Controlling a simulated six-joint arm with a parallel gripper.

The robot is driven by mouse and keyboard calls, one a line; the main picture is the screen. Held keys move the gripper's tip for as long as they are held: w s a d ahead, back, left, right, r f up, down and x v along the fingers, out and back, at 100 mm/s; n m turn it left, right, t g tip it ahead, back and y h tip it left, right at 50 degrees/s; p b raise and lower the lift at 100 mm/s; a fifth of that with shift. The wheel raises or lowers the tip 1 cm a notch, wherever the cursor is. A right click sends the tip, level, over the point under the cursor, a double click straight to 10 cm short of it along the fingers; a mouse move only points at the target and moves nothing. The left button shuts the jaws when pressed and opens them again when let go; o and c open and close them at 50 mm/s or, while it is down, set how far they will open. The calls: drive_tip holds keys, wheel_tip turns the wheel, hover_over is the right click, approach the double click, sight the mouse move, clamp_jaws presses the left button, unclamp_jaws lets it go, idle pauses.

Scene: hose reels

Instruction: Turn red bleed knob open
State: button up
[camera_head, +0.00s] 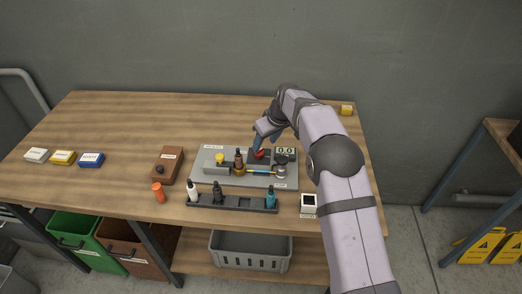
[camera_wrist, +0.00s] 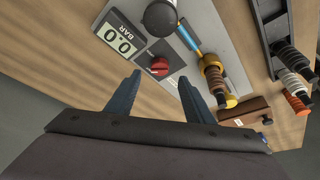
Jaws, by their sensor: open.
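The red bleed knob (camera_head: 259,154) sits on a dark base on the grey plate (camera_head: 206,168) on the workbench. In the wrist view the red knob (camera_wrist: 159,67) lies beyond my fingertips, between their lines, with a pale mark across its face. My gripper (camera_head: 262,138) is over the knob in the head view, pointing down. In the wrist view my gripper (camera_wrist: 163,82) has its two blue-grey fingers apart with nothing between them. The gauge (camera_wrist: 120,42) beside the knob reads 0.0 BAR. The gap between fingertips and knob is hard to judge.
A dark round part (camera_wrist: 160,18) and a yellow-brown fitting (camera_wrist: 213,75) stand near the knob. A black rack (camera_head: 235,202) with bottles stands in front of the plate. A brown box (camera_head: 168,165) is at left.

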sight(260, 152)
drive_tip(key=shift+p+x, duration=1.45)
drive_tip(key=shift+x, duration=2.05)
drive_tip(key=shift+c, duration=0.6)
drive_tip(key=c, duration=0.9)
